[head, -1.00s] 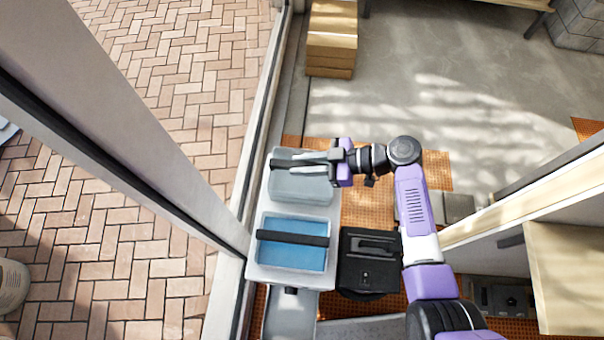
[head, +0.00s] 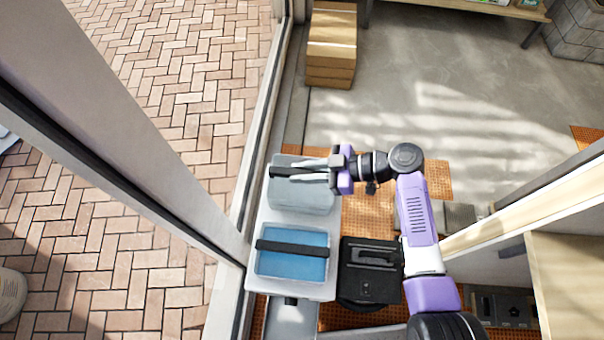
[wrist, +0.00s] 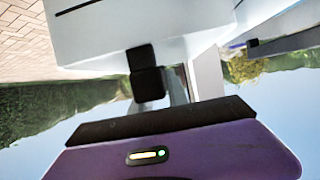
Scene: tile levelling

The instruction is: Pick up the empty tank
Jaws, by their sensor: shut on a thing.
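The empty tank (head: 301,198) is a pale grey, see-through box with a black bar handle (head: 283,171) across its top. It is at the far end of a white housing (head: 318,290) in the head view. A second tank (head: 290,265), filled blue with a black bar, sits nearer in the same housing. My gripper (head: 308,171) comes from the right and is shut on the empty tank's handle. I cannot tell whether the tank's bottom is clear of the housing. In the wrist view, my purple gripper body fills the bottom, and a pale surface (wrist: 140,28) is at the top.
A black case (head: 370,272) stands right of the housing, close under my arm. A window frame (head: 130,150) runs along the left side, with brick paving outside. The grey floor (head: 440,100) behind my arm is mostly clear.

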